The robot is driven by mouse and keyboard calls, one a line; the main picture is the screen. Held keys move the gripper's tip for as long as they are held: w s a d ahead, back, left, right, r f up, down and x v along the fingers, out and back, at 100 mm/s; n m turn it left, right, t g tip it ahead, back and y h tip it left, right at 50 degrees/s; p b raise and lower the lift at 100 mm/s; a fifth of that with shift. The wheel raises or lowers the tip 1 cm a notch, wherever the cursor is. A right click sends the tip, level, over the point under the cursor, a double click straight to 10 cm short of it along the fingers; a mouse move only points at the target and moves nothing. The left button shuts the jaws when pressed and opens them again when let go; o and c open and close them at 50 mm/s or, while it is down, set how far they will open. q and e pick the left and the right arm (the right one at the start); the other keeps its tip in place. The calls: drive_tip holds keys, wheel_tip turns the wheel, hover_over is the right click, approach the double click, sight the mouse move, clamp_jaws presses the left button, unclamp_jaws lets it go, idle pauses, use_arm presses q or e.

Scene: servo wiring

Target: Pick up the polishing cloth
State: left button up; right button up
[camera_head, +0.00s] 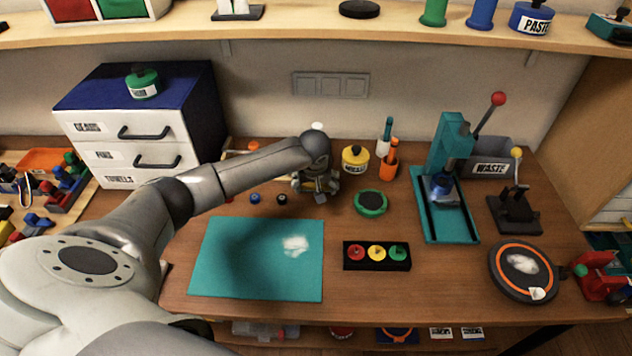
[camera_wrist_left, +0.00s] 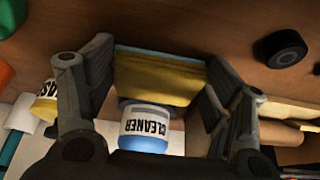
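A yellow, cloth-like thing with a pale blue edge (camera_wrist_left: 158,78), which looks like the polishing cloth, lies between the fingers of my left gripper (camera_wrist_left: 160,75) in the left wrist view. The fingers are spread wide, one on each side of it, and I cannot tell whether they touch it. In the head view my left gripper (camera_head: 317,187) points down at the back of the table, with some yellow showing between its fingers. The arm and gripper hide most of that spot. My right gripper is not in view.
A cleaner bottle (camera_wrist_left: 146,128) stands close to the left gripper. A teal mat (camera_head: 225,270) lies in front; a teal press (camera_head: 440,215) stands right. Drawers (camera_head: 110,150) stand left.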

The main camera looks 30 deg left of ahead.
use_arm(q)
drive_tip(key=shift+c, duration=0.5)
drive_tip(key=shift+r, duration=0.2)
drive_tip(key=shift+r, duration=0.3)
wheel_tip(320, 180, up, 2)
drive_tip(key=shift+r, duration=0.1)
drive_tip(key=s+d+r+b, duration=0.3)
drive_tip(key=s+d+r, duration=0.6)
drive_tip(key=d+r, duration=0.1)
drive_tip(key=shift+d, duration=0.3)
